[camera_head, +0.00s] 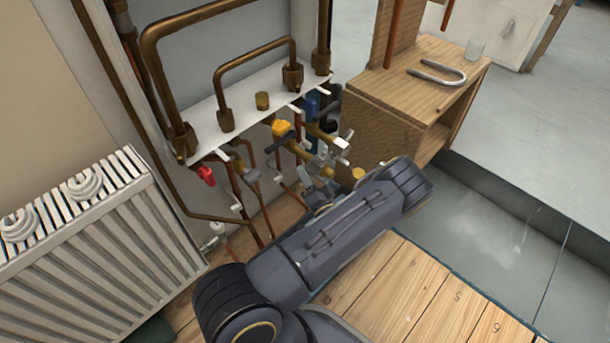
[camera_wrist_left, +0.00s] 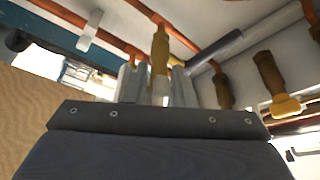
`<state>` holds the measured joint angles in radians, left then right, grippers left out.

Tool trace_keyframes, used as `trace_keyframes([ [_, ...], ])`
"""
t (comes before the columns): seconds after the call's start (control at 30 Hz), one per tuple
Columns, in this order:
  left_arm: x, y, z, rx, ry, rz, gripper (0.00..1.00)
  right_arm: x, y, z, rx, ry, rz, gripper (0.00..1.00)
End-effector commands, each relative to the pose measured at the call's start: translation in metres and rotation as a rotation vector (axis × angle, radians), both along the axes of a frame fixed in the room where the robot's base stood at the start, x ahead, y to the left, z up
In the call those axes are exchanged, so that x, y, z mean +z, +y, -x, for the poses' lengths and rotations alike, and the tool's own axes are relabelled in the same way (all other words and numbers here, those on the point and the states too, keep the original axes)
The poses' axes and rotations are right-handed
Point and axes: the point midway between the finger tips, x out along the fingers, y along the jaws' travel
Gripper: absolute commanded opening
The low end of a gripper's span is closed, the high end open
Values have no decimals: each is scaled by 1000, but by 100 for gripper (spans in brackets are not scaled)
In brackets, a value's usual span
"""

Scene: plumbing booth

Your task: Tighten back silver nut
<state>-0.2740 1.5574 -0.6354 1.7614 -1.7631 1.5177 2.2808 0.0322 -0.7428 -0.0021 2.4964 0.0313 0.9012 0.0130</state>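Silver fittings (camera_head: 317,163) cluster under the white manifold plate in the head view; which one is the back silver nut cannot be told there. My left arm reaches across in front, and its gripper is mostly hidden behind my arm links near the cluster. In the left wrist view, the grey fingers of my left gripper (camera_wrist_left: 158,88) stand apart, one on each side of a brass fitting (camera_wrist_left: 160,50) with a pale silvery part below it. Whether the fingers touch that part cannot be told. My right gripper is not in view.
Copper pipes (camera_head: 222,70) rise above the white plate (camera_head: 205,120). A red-handled valve (camera_head: 206,174) and a yellow part (camera_head: 282,128) sit close by. A white radiator (camera_head: 85,250) stands at left, a wooden cabinet (camera_head: 385,115) at right. Wooden boards lie below.

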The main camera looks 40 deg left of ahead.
Motion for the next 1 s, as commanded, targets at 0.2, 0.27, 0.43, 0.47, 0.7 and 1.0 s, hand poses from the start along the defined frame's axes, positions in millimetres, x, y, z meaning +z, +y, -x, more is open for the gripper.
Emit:
trace_keyframes([
  [0.2,2,8,-3,0,1,0,23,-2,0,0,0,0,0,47],
  [0.27,2,8,-3,0,1,0,23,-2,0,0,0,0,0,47],
  [0.43,2,7,-3,1,1,0,14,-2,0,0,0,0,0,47],
  [0.47,2,7,-3,1,1,0,10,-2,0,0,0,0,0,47],
  [0.7,2,7,-3,1,3,0,0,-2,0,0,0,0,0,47],
  [1.0,8,7,-1,1,81,-6,0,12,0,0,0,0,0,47],
])
